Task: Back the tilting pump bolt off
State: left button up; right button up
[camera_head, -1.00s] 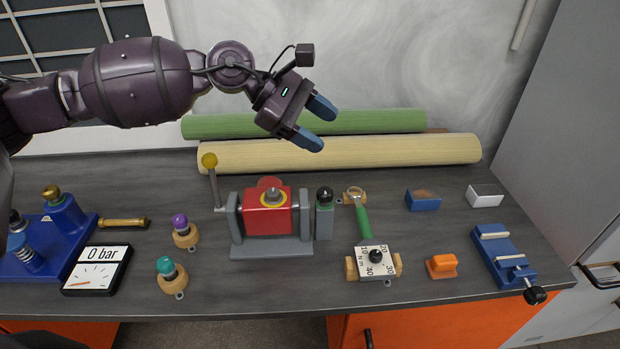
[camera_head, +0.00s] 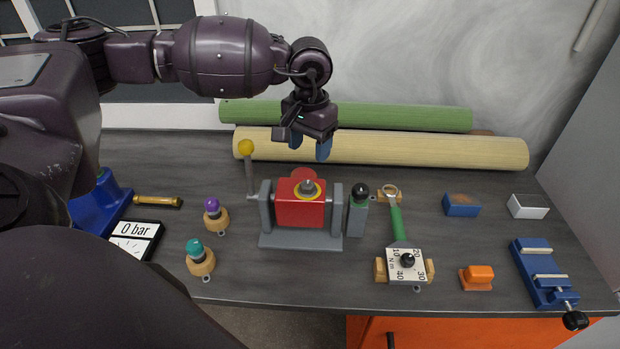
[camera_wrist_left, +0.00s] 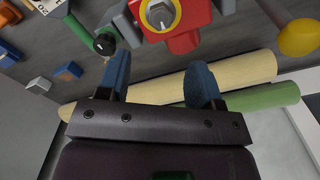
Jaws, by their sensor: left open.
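The tilting pump is a red block (camera_head: 300,213) held between two grey uprights on a grey base. On its top sits a grey bolt (camera_head: 308,187) inside a yellow ring. The bolt also shows at the top of the left wrist view (camera_wrist_left: 160,14). A lever with a yellow ball (camera_head: 246,147) stands at the pump's left. A green-handled wrench (camera_head: 397,223) lies right of the pump, its ring end to the back and a white dial at its front. My left gripper (camera_head: 309,150) is open and empty, pointing down above and behind the pump. My right gripper is not seen.
Cream (camera_head: 430,149) and green (camera_head: 400,117) rolls lie along the back wall. A black-knobbed grey post (camera_head: 357,215) stands close right of the pump. Purple (camera_head: 212,204) and teal (camera_head: 194,246) knobs stand left. A blue vise (camera_head: 540,275) is at the right edge.

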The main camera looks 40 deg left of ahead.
aim_at(309, 183)
pick_arm(q)
notch_tip(309, 183, down, 9)
jog(key=shift+f, duration=0.2)
dwell(0.4)
jog(key=c, duration=0.9)
jog(key=shift+c, duration=0.2)
jog(key=shift+n, duration=0.4)
